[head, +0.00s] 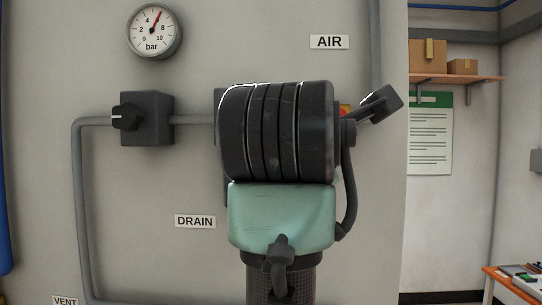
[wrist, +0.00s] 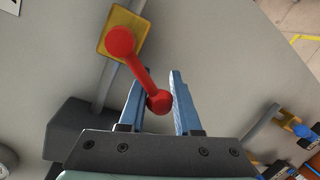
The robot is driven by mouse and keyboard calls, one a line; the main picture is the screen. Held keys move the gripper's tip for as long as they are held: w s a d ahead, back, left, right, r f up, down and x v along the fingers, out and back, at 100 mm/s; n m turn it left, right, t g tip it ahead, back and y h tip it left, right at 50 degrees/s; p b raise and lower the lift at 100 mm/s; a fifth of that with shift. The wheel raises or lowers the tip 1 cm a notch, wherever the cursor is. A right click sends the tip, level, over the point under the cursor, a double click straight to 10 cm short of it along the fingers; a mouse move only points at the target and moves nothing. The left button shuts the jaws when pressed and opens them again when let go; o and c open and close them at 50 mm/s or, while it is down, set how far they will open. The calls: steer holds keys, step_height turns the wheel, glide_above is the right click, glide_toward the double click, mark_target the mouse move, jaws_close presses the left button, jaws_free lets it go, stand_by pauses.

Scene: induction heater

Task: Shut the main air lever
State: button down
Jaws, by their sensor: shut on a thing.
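The red lever (wrist: 139,72) shows in the wrist view, with a round hub on a yellow plate (wrist: 131,21) and a round knob at its other end. In the head view my arm hides the lever and my fingers. Only a small red and yellow patch shows at the arm's right edge, below the AIR label (head: 329,42).
A pressure gauge (head: 153,32) hangs upper left, its red needle between 4 and 8. A black knob valve (head: 127,117) sits on the pipe at left. The DRAIN label (head: 195,221) is lower on the panel. A blue handle (wrist: 303,130) shows at right in the wrist view.

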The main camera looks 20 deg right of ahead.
steer(key=shift+s+d+f+n+t+h+b, duration=0.2)
steer(key=shift+d+n, duration=0.35)
steer(key=shift+n, duration=0.45)
steer(key=shift+s+d+f+n+t+h+b, duration=0.1)
steer(key=shift+s+d+f+n+h+b, duration=0.1)
steer(key=shift+d+n, duration=0.6)
steer(key=shift+s+d+f+n+t+h+b, duration=0.1)
steer(key=shift+d+n+h+b, duration=0.2)
steer(key=shift+n, duration=0.9)
steer(key=c, duration=0.6)
jaws_free()
steer(key=shift+r, duration=0.1)
